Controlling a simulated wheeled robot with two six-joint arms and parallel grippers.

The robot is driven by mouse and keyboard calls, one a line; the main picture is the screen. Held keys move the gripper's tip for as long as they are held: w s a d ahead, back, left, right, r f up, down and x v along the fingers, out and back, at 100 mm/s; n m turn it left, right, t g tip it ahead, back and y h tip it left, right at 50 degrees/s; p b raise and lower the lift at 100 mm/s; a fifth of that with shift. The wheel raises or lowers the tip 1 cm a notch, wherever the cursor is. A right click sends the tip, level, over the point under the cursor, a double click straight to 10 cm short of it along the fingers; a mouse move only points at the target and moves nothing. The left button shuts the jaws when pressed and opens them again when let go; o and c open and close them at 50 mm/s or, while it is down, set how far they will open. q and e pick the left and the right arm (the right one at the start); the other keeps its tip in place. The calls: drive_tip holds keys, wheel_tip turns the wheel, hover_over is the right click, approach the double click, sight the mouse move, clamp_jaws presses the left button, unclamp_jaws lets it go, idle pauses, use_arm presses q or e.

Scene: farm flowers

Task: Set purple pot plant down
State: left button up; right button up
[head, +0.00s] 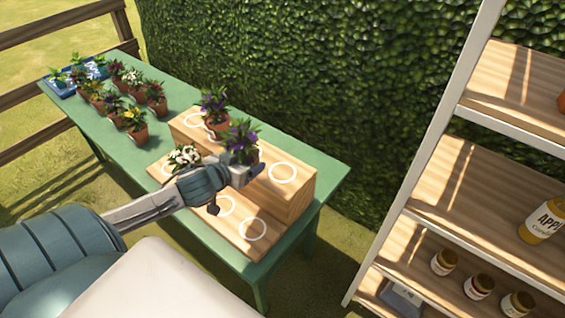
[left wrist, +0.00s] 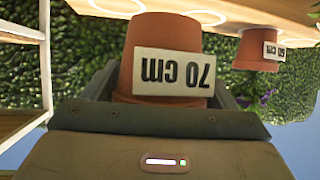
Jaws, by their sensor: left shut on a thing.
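My left gripper (head: 246,174) is shut on a purple-flowered pot plant (head: 241,138) over the wooden two-step stand (head: 301,197). In the left wrist view, the held terracotta pot (left wrist: 165,50) fills the space between the fingers. Its white label reads "70 cm", upside down. The pot is close to the wood; I cannot tell whether it touches. A white ring (head: 283,173) on the upper step is free, to the right of the held plant. Another purple pot plant (head: 214,108) stands on the upper step behind it. My right gripper is out of view.
White flowers (head: 184,157) stand on the lower step, left of my gripper. Two lower rings (head: 252,229) show bare. Several potted flowers (head: 135,122) and a blue tray (head: 62,86) occupy the green table's far left. A shelf rack (head: 455,195) with jars stands at right.

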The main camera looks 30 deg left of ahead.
use_arm(q)
drive_tip(key=w+d+p, duration=0.1)
drive_tip(key=w, duration=0.2)
drive_tip(key=w+d, duration=0.2)
drive_tip(key=w, duration=0.1)
drive_tip(key=w+d+p, duration=0.1)
drive_tip(key=w+d, duration=0.1)
drive_tip(key=w, duration=0.1)
drive_tip(key=shift+w+d+f+p, duration=0.15)
drive_tip(key=shift+w+f+p, duration=0.1)
drive_tip(key=shift+w+p, duration=0.15)
drive_tip(key=shift+w+d+f, duration=0.1)
drive_tip(key=shift+w+d, duration=0.05)
drive_tip(key=shift+w, duration=0.1)
drive_tip(key=shift+w+d+f, duration=0.1)
drive_tip(key=shift+w, duration=0.05)
wheel_tip(320, 180, down, 3)
drive_tip(key=shift+p, duration=0.8)
drive_tip(key=shift+f, duration=0.25)
drive_tip(key=o, duration=0.9)
drive_tip(key=shift+f, duration=0.15)
drive_tip(key=o, duration=0.4)
drive_tip(key=shift+c, duration=0.2)
